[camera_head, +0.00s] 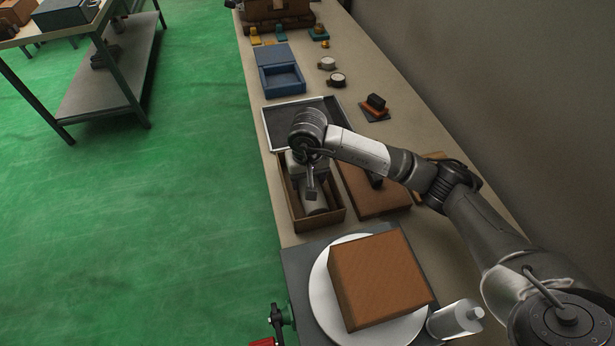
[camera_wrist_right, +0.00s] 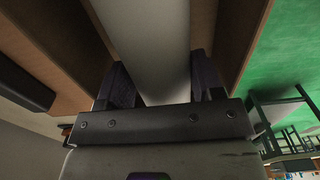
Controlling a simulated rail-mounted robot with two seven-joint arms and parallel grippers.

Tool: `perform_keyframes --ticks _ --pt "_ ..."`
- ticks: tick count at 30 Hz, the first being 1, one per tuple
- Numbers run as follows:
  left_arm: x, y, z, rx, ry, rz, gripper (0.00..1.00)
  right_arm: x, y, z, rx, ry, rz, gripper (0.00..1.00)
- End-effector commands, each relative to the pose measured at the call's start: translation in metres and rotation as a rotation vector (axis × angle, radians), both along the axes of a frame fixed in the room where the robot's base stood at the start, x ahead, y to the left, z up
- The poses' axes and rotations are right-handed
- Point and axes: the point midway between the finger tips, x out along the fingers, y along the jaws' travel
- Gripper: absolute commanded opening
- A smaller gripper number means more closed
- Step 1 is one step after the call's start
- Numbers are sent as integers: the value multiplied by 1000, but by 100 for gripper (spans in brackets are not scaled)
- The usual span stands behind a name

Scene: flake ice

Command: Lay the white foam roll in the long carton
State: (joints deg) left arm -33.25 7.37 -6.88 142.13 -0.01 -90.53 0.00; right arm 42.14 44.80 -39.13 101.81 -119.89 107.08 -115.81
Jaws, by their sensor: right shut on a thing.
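Brown carton walls (camera_wrist_right: 242,35) run along both sides of the roll there. I cannot tell whether the roll touches the carton's floor. My left gripper is not in view.
A closed brown box (camera_head: 372,194) stands right beside the carton. A dark grey tray (camera_head: 279,126) and an open blue box (camera_head: 284,80) lie beyond it.

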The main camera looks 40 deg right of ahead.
Motion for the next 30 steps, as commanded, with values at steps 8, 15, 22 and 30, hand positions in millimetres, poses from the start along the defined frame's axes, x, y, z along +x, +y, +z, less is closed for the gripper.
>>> perform_keyframes --ticks 8,15,22,30 --pt "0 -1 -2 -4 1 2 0 0 0 -2 0 0 0 82" --pt "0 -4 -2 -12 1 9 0 0 0 -1 0 0 0 86" --pt "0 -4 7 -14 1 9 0 1 0 16 0 -3 0 86" --pt "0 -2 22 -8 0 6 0 1 0 67 -1 -4 -1 86"
